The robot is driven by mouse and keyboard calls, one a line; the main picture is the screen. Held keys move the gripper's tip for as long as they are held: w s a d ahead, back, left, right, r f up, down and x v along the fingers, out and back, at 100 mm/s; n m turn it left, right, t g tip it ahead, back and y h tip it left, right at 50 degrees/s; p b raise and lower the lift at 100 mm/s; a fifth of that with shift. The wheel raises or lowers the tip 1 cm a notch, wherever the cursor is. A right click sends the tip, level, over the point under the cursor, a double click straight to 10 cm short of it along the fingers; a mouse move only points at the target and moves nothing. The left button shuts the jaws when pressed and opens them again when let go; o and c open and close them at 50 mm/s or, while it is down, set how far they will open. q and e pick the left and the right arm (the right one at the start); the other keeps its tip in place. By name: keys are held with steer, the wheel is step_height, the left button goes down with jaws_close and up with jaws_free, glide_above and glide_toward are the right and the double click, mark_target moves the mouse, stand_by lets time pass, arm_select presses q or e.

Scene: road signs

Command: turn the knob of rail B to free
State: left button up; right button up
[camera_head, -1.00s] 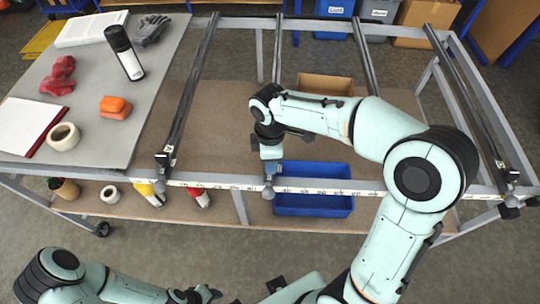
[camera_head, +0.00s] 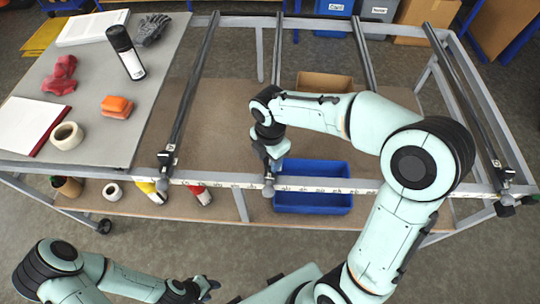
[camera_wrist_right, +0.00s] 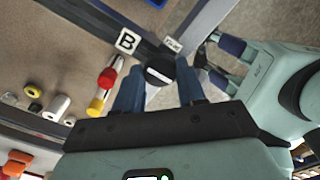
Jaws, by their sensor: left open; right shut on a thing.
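Rail B (camera_head: 278,50) runs from the back bar to the front bar. Its knob (camera_head: 268,190) sits at the front end. In the right wrist view, the dark round knob (camera_wrist_right: 160,70) lies between the fingertips of my right gripper (camera_wrist_right: 160,88), which is shut on it. A white "B" label (camera_wrist_right: 128,41) is beside it; another small label (camera_wrist_right: 173,45) has lettering too small to read surely. In the head view, my right gripper (camera_head: 273,166) is over the front bar, partly hidden by its own wrist. My left gripper (camera_head: 208,288) is open and empty, away from the rails.
Other rails (camera_head: 190,85) run parallel on both sides. A grey board (camera_head: 165,80) with a bottle, sponges and tape covers the left end. A blue bin (camera_head: 325,205) stands below, right of the knob. The floor in front is mostly clear.

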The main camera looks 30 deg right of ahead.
stand_by(0.4)
steer(key=o, duration=1.1)
steer(key=shift+c, duration=0.2)
arm_select(q)
steer(key=shift+w+r+p, duration=0.8)
steer(key=shift+w+r, duration=0.35)
arm_select(e)
step_height(320, 180, up, 14)
steer(key=shift+f, duration=0.25)
